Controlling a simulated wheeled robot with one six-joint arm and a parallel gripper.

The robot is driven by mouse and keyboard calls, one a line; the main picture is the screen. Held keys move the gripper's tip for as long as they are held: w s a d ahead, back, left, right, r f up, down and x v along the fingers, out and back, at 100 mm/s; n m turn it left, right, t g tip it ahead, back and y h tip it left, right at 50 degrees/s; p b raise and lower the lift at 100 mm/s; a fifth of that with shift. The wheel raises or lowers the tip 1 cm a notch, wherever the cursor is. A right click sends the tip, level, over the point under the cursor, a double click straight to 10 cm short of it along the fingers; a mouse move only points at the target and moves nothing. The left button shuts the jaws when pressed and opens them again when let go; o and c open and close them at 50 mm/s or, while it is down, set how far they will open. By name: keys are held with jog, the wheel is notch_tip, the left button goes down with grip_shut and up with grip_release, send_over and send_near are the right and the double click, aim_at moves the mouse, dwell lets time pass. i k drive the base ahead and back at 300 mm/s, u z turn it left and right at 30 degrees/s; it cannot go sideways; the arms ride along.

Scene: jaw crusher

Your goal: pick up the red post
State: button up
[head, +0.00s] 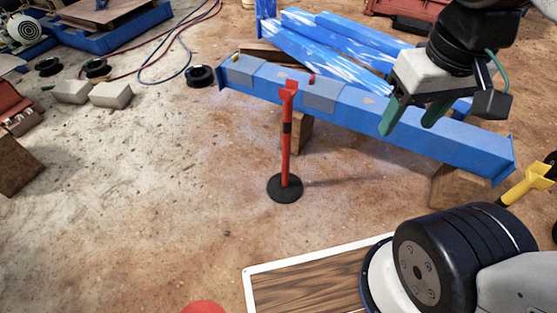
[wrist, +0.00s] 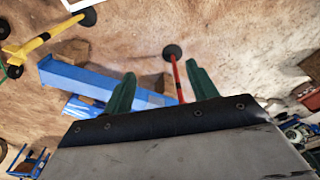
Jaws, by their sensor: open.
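The red post (head: 287,142) stands upright on a round black base (head: 285,188) on the dirt floor, with a dark band partway up and a forked red top. It stands in front of the blue beam. My gripper (head: 408,126) is up and to the right of the post, over the blue beam, its green fingers apart with nothing between them. In the wrist view the red post (wrist: 177,78) shows beyond the space between my fingers (wrist: 160,88), nearer the right one. Its top end is hidden there behind my gripper.
A long blue beam (head: 440,140) rests on wooden blocks behind the post. A yellow post (head: 528,186) is at the right. A white-edged wooden board (head: 310,285) is at the front. Cinder blocks (head: 110,95) and cables lie at the back left. The floor left of the post is clear.

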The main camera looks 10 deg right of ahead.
aim_at(284, 187)
jog(key=u, duration=0.55)
jog(key=k, duration=0.65)
jog(key=u, duration=0.95)
jog(key=i, duration=1.25)
jog(key=z, duration=1.05)
jog(key=i, duration=0.85)
jog(key=z, duration=0.15)
